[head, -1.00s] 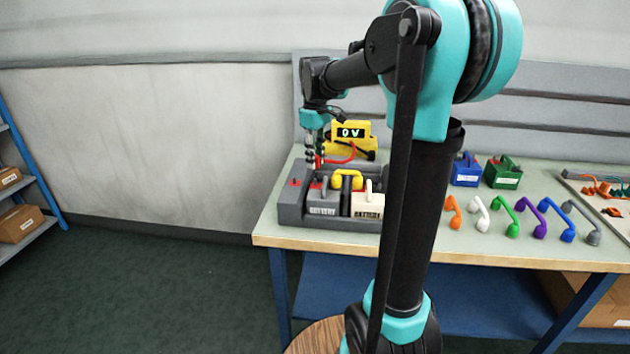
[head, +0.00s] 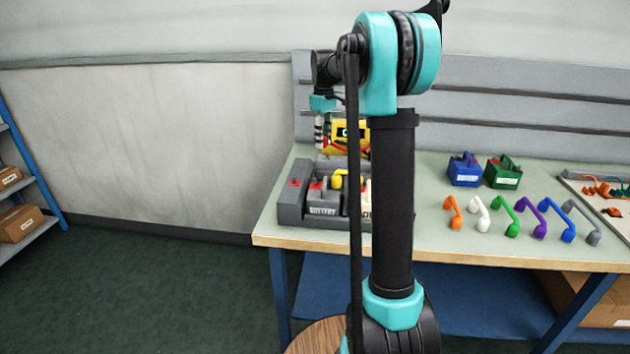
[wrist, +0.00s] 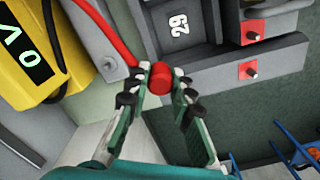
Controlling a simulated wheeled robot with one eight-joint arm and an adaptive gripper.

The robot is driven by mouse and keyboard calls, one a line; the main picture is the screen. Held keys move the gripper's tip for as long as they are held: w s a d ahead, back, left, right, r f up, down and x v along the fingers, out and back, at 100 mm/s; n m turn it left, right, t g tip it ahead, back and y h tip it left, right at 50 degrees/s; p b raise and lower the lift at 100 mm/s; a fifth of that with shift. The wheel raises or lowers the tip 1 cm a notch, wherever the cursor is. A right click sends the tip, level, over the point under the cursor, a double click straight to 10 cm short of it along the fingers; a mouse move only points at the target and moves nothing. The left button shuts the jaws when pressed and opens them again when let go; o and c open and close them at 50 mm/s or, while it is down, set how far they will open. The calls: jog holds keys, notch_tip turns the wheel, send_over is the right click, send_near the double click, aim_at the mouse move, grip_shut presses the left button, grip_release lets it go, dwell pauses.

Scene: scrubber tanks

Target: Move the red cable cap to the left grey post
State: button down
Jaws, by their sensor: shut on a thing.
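The red cable cap (wrist: 161,76) sits between the fingertips of my gripper (wrist: 160,80), which is shut on it. A red cable (wrist: 108,32) runs from the cap to the upper left in the wrist view. A short grey post on a red square (wrist: 250,71) stands on the outer end of the grey tray, right of the cap in the wrist view. That red square also shows at the tray's left end in the head view (head: 295,182). A second post on a red square (wrist: 252,34) is beside it. In the head view my gripper (head: 319,145) is above the tray's back.
The grey tray (head: 291,207) holds batteries and a yellow-handled piece (head: 337,180). A yellow meter (wrist: 28,52) reading 0 V is close to my gripper. Blue (head: 464,170) and green (head: 503,172) boxes and several coloured handles are farther right on the bench.

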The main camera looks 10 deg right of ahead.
jog(key=w+d, duration=0.3)
jog(key=w, duration=0.6)
jog(key=shift+w+d, duration=0.4)
jog(key=shift+f, duration=3.6)
jog(key=shift+f, duration=0.1)
jog(key=shift+f, duration=0.9)
jog(key=c, duration=0.8)
grip_release()
jog(key=shift+o, duration=0.2)
